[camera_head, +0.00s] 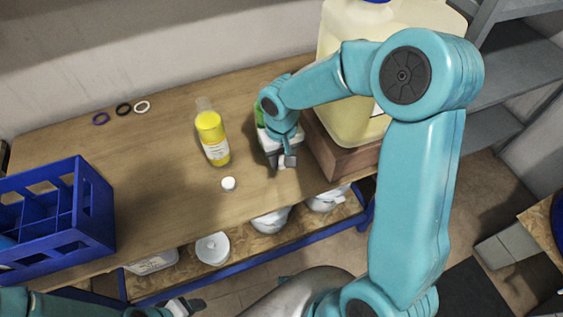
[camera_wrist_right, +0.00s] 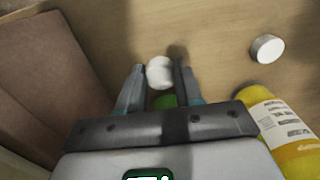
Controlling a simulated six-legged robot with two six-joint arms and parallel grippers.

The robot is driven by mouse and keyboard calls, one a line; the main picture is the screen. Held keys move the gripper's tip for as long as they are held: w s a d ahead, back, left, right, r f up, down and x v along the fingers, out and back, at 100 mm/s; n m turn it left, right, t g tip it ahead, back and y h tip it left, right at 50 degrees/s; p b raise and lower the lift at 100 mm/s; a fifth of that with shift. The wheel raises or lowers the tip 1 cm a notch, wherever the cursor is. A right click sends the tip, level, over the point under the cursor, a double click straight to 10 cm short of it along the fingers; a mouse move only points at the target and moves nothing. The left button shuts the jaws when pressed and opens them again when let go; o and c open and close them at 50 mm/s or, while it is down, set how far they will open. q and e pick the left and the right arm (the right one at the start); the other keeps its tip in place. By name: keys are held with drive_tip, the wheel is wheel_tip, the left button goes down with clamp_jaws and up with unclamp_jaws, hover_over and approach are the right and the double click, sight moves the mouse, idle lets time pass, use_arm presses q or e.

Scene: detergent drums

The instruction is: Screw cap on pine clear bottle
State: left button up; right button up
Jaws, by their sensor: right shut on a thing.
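A green bottle (camera_head: 260,114) stands on the table left of the box, largely hidden behind my right gripper; a green patch (camera_wrist_right: 165,101) shows between the fingers in the right wrist view. My right gripper (camera_head: 286,162) is beside it, pointing down. In the right wrist view, its fingers (camera_wrist_right: 160,78) are shut on a small white round cap (camera_wrist_right: 160,72). I cannot tell whether that cap touches the bottle. A second white cap (camera_head: 228,184) lies on the table, also in the right wrist view (camera_wrist_right: 267,48). My left gripper (camera_head: 185,306) shows at the lower edge, its jaws unclear.
A large pale drum (camera_head: 352,110) stands on a brown box (camera_head: 335,150) at the right. A blue crate (camera_head: 95,205) is at the left. Several rings (camera_head: 123,109) lie at the back. The table's front middle is clear.

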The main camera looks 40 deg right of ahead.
sight(282, 161)
wheel_tip(282, 161, up, 17)
drive_tip(key=shift+p, duration=0.45)
drive_tip(key=shift+f, duration=0.1)
drive_tip(key=w+a+f+n, duration=0.2)
drive_tip(key=a+f, duration=0.5)
drive_tip(key=f, duration=0.5)
drive_tip(key=shift+w+a+f+n, duration=0.25)
drive_tip(key=shift+w+n, duration=0.05)
drive_tip(key=shift+w, duration=0.35)
